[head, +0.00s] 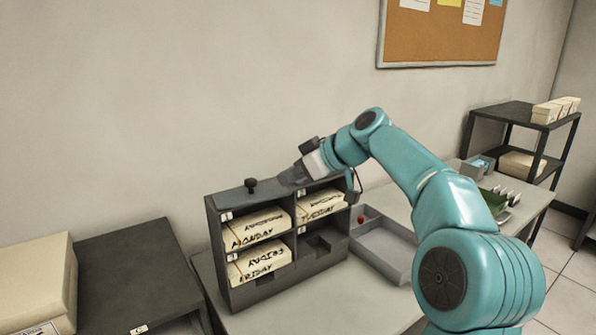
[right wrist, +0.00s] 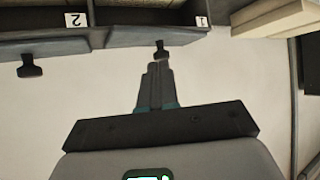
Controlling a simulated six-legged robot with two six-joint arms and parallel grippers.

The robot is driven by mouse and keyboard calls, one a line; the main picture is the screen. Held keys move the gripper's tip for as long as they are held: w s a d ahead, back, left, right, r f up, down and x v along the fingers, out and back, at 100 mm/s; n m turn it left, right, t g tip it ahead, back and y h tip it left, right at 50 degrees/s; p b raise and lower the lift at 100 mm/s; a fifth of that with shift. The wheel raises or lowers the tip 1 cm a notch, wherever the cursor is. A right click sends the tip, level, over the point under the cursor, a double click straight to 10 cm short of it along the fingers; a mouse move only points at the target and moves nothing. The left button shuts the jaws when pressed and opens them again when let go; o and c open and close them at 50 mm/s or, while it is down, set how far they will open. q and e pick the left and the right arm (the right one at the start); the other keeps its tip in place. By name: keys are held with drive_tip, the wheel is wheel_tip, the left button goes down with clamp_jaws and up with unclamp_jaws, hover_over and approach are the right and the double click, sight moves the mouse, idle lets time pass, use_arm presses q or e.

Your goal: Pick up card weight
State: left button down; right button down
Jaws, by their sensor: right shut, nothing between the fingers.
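A dark knob (head: 250,185), which looks like the grip of a card weight, stands upright on top of the dark card rack (head: 226,204) at its left half. It also shows in the right wrist view (right wrist: 160,46), just ahead of my fingertips. A second dark knob (right wrist: 30,66) is at the left of that view, by the label 2; the head view does not show it. My right gripper (head: 285,177) is shut and empty above the rack, to the right of the first knob and apart from it. My left gripper is not in view.
The rack holds card stacks marked MONDAY (head: 258,228), TUESDAY (head: 320,206) and FRIDAY (head: 260,262); its lower right compartment looks empty. A grey tray (head: 385,250) with a small red object (head: 361,220) lies to the right. A dark cabinet (head: 140,270) stands at left.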

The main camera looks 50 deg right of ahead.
sight(254, 182)
drive_tip(key=w+p, duration=0.1)
drive_tip(key=w, duration=0.1)
drive_tip(key=w+a+p, duration=0.1)
drive_tip(key=w, duration=0.4)
drive_tip(key=shift+w+a+r+p, duration=0.2)
drive_tip(key=shift+a+p, duration=0.1)
drive_tip(key=shift+p, duration=0.1)
drive_tip(key=shift+d+f, duration=0.15)
drive_tip(key=shift+f, duration=0.3)
drive_tip(key=shift+f+b, duration=0.4)
drive_tip(key=shift+f, duration=0.2)
drive_tip(key=shift+s+f+b, duration=0.25)
drive_tip(key=shift+s+b, duration=0.15)
drive_tip(key=shift+b, duration=0.35)
drive_tip(key=shift+s+r, duration=0.25)
